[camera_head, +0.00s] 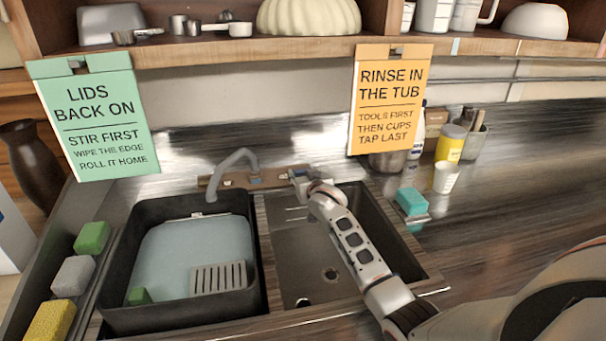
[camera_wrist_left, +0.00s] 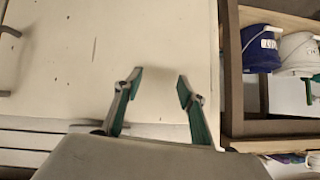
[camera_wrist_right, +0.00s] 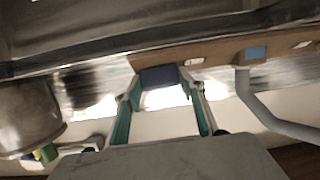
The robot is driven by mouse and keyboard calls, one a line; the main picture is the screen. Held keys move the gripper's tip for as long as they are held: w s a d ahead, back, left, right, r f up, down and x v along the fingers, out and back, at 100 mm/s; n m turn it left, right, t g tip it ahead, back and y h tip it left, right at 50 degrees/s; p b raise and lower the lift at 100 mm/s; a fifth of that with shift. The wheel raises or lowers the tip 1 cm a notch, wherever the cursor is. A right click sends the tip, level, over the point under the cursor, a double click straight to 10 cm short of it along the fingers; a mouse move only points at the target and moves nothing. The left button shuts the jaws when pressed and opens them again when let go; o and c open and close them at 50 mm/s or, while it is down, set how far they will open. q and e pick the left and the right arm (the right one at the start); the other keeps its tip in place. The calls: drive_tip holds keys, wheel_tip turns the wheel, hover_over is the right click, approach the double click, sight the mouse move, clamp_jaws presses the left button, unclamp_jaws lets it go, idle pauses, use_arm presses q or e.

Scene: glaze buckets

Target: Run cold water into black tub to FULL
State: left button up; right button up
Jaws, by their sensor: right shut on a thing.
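The black tub (camera_head: 185,318) sits in the left side of the sink, with pale blue-grey water (camera_head: 178,252) inside, its surface below the rim. The grey tap spout (camera_head: 232,160) curves over the tub's back edge; I cannot make out a stream. My right gripper (camera_head: 302,178) is at the right end of the wooden tap ledge (camera_head: 228,181). In the right wrist view its fingers (camera_wrist_right: 160,84) are closed on a dark blue tap handle (camera_wrist_right: 158,76). My left gripper (camera_wrist_left: 157,82) is open and empty before a pale cabinet front, outside the head view.
A slotted grey piece (camera_head: 218,278) and a green block (camera_head: 139,296) are in the tub. Sponges (camera_head: 73,275) line the left edge. The right basin (camera_head: 315,265) is empty. A teal sponge (camera_head: 412,201) and cup (camera_head: 446,177) stand right. Signs (camera_head: 95,120) hang from the shelf.

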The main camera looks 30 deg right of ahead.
drive_tip(key=shift+f+m, duration=0.1)
drive_tip(key=shift+m, duration=0.4)
drive_tip(key=o, duration=1.1)
drive_tip(key=v, duration=1.2)
drive_tip(key=shift+a, duration=0.25)
